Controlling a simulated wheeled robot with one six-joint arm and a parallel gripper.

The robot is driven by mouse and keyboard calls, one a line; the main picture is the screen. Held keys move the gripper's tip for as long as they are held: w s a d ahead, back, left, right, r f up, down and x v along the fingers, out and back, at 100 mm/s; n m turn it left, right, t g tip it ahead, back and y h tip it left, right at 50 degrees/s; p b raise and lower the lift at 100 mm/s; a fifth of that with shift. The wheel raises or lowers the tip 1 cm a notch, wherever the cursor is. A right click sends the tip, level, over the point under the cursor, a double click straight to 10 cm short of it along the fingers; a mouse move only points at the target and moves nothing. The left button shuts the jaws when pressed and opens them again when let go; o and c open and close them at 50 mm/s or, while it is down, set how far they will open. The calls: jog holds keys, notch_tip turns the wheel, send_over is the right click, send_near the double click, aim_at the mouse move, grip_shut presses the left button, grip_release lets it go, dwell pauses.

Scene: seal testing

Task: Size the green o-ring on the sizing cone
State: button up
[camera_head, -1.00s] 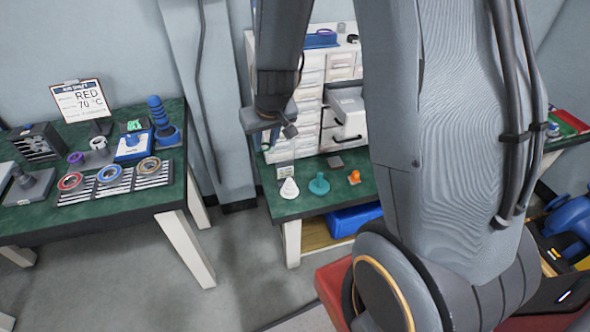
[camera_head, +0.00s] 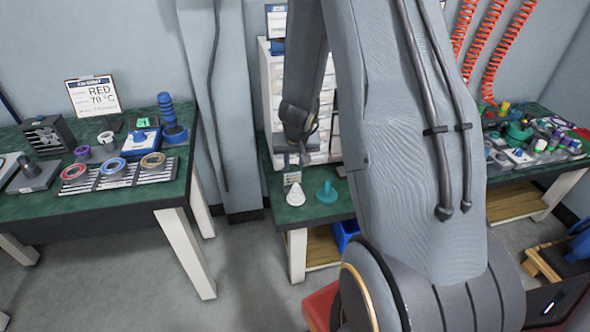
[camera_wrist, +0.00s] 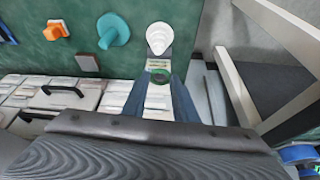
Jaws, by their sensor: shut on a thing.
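The green o-ring (camera_wrist: 160,75) is between the fingertips of my gripper (camera_wrist: 158,82) in the wrist view, and the gripper is shut on it. The white stepped cone (camera_wrist: 159,38), which looks like the sizing cone, stands on the green bench just beyond the ring in that view. In the head view the white cone (camera_head: 295,195) stands near the bench's front edge. My gripper (camera_head: 304,158) hangs above the bench, behind and above the cone. The ring cannot be made out in the head view.
A teal stand (camera_wrist: 113,30) is beside the cone, with an orange piece (camera_wrist: 57,30) and a small grey block (camera_wrist: 87,63) farther off. White drawers (camera_head: 325,135) stand behind. The left table (camera_head: 90,213) holds a rack with several rings. A crowded bench (camera_head: 530,172) is at right.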

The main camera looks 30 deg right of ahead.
aim_at(296, 185)
jog(key=shift+d+f, duration=0.5)
notch_tip(296, 185, down, 4)
jog(key=b, duration=0.6)
jog(key=shift+f+b, duration=1.95)
jog(key=shift+b, duration=0.45)
jog(key=o, duration=1.1)
jog(key=shift+c, duration=0.2)
jog(key=shift+r, duration=0.1)
notch_tip(296, 185, up, 9)
jog(key=p, duration=1.2)
jog(key=shift+a+p, duration=0.1)
jog(key=shift+p, duration=0.3)
